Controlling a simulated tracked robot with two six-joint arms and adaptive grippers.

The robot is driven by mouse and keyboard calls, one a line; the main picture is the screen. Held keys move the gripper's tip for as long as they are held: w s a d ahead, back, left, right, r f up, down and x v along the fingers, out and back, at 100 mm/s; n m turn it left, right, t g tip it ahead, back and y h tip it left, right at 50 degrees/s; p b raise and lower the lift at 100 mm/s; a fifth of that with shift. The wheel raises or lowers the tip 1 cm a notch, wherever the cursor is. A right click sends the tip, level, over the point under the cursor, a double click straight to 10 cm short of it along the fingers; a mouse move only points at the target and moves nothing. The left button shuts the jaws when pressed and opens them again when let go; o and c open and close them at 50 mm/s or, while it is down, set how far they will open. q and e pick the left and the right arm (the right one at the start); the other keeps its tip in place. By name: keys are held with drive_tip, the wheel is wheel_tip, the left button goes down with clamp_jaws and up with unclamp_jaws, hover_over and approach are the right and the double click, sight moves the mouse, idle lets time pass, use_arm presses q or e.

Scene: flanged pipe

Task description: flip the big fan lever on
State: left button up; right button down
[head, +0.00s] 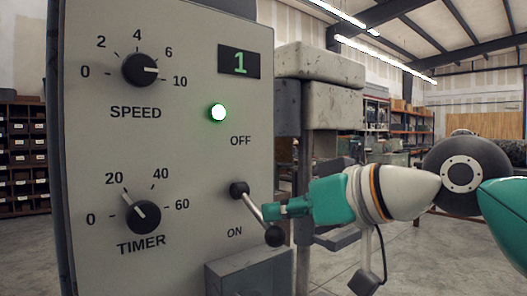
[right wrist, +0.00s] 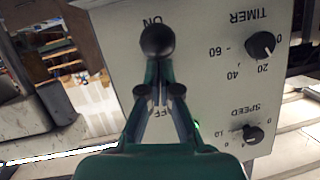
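The big fan lever (head: 256,212) is on the grey control panel, between the OFF label above and the ON label below. Its rod slants outward and down from a dark pivot to a black ball end (head: 275,236) at about the height of ON. In the right wrist view the ball (right wrist: 157,42) covers part of the space by the upside-down ON. My right gripper (head: 267,212) comes in from the right, its tips at the rod just above the ball. Its fingers (right wrist: 157,80) are close together; whether they pinch the rod is hidden. My left gripper is not in view.
The panel (head: 185,150) carries a SPEED dial (head: 140,70), a TIMER dial (head: 143,216), a display (head: 239,62) reading 1 and a lit green lamp (head: 218,112). A grey box (head: 248,275) juts out below the lever. Shelves stand far behind.

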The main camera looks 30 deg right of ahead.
drive_tip(key=shift+a+f, duration=0.1)
drive_tip(key=shift+f, duration=0.2)
drive_tip(key=w+r+p+v, duration=0.1)
drive_tip(key=p+v, duration=0.4)
drive_tip(key=v, duration=0.8)
drive_tip(key=shift+s+d+r, duration=0.2)
drive_tip(key=shift+d+r, duration=0.1)
drive_tip(key=shift+r, duration=0.25)
